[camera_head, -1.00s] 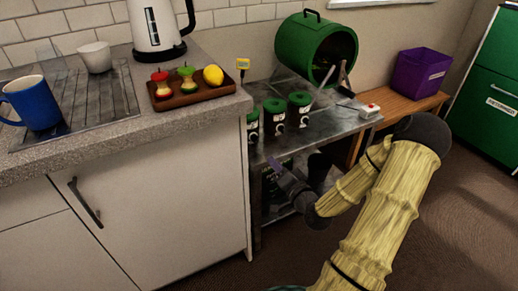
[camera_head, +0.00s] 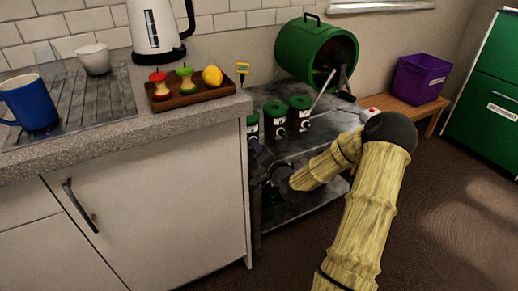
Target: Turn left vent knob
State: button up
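Three green-topped vents with dark bodies and pale round knobs stand in a row on a grey metal table (camera_head: 345,125). The left vent (camera_head: 252,119) is partly cut off by the counter's edge, and its knob is hard to make out. The middle vent (camera_head: 274,113) and the right vent (camera_head: 299,109) show clearly, with their knobs facing me. My gripper (camera_head: 254,148) is at the table's front left, just below the left vent. It is dark and small here, so I cannot tell whether its fingers touch the knob or how wide they are.
The stone counter (camera_head: 190,118) and its white cabinet (camera_head: 150,200) stand close to the left of my gripper. A green drum (camera_head: 300,50) rests at the back of the table. A purple bin (camera_head: 420,78) sits on a wooden bench (camera_head: 428,108). The floor at right is clear.

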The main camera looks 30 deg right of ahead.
jog(key=shift+c, duration=0.4)
grip_shut()
jog(key=shift+m+p, duration=0.3)
jog(key=shift+p, duration=0.05)
jog(key=m+p, duration=0.2)
jog(key=p, duration=0.1)
jog(key=shift+r+m, duration=0.15)
jog(key=shift+m, duration=0.25)
jog(key=shift+m+p, duration=1.65)
jog(key=shift+m, duration=0.35)
jog(key=shift+f, duration=0.25)
